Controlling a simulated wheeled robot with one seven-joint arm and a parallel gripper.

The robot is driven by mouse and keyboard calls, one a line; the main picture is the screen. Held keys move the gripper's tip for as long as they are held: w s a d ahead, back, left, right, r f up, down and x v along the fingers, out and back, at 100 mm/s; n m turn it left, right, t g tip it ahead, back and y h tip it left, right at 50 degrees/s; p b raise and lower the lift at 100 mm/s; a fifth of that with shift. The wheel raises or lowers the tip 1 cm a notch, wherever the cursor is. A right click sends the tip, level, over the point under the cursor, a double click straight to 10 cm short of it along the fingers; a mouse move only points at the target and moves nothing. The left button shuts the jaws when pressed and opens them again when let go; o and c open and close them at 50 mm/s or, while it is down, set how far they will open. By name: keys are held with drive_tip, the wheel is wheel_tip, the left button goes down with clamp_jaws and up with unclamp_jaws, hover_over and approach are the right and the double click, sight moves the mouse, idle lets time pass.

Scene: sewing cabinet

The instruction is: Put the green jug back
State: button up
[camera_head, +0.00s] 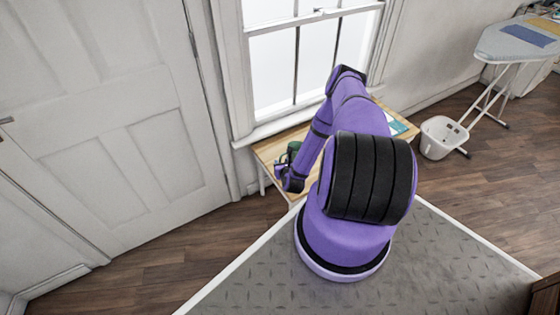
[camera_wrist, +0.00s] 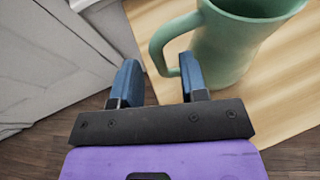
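The green jug (camera_wrist: 232,45) stands upright on a light wooden table (camera_wrist: 292,105), with its open top and its handle (camera_wrist: 157,48) in the wrist view. My gripper (camera_wrist: 160,78) is open, its two blue fingers apart. The handle curves toward the gap between the fingers, and its lower end is close to the right finger. I cannot tell whether they touch. In the head view the jug (camera_head: 293,147) is a small dark green shape, partly hidden by my gripper and arm.
The table (camera_head: 268,152) stands under a window (camera_head: 305,60), with a door (camera_head: 110,110) to the left. A small blue-and-white item (camera_head: 398,127) lies on the table's right part. A white basket (camera_head: 440,137) and an ironing board (camera_head: 515,42) stand to the right.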

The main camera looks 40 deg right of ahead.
drive_tip(key=v, duration=0.7)
drive_tip(key=shift+s, duration=0.25)
